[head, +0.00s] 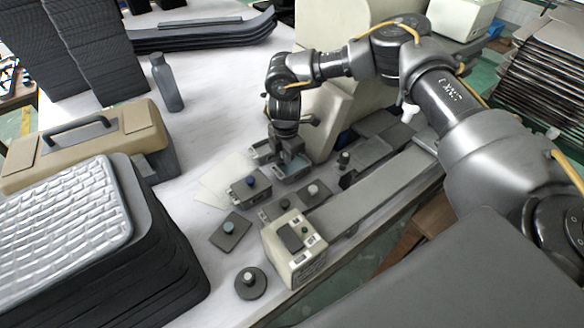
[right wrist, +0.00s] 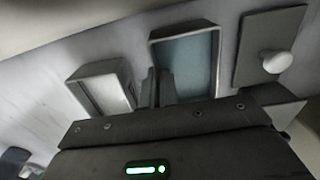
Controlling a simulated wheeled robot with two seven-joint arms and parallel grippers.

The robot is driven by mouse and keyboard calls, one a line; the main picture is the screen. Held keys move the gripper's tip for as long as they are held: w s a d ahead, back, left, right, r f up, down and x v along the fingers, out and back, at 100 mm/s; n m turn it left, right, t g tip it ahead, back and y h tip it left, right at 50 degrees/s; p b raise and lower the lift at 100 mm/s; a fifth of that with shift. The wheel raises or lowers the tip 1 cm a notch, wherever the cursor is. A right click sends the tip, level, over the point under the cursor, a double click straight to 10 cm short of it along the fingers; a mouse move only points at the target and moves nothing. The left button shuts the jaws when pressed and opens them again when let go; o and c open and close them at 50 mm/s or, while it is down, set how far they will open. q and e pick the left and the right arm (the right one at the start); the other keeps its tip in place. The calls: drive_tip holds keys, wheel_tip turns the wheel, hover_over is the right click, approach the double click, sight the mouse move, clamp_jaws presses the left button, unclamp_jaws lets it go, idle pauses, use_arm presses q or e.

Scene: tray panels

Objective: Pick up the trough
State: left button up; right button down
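A grey open-topped trough with a blue-grey inside (head: 293,172) stands on the table under my right gripper (head: 291,150) in the head view. In the right wrist view the trough (right wrist: 197,62) is at the upper middle, and the two dark fingers of the gripper (right wrist: 159,88) stand close together at its left wall, one on each side of it. The lower fingertips are hard to see. The trough looks level and at table height. My left gripper is not in view.
A smaller open box (right wrist: 104,90) sits left of the trough. A plate with a pale knob (right wrist: 276,61) lies to its right. Several knobbed blocks, a beige control box (head: 290,252) and a beige panel (head: 335,110) crowd the area. Bare table lies left, before the toolbox (head: 90,145).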

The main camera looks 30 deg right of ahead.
drive_tip(key=shift+r, duration=0.6)
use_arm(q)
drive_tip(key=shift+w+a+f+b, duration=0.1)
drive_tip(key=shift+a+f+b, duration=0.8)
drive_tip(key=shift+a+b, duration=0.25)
use_arm(e)
drive_tip(key=s+r, duration=1.1)
drive_tip(key=s, duration=0.3)
drive_tip(key=shift+r, duration=0.4)
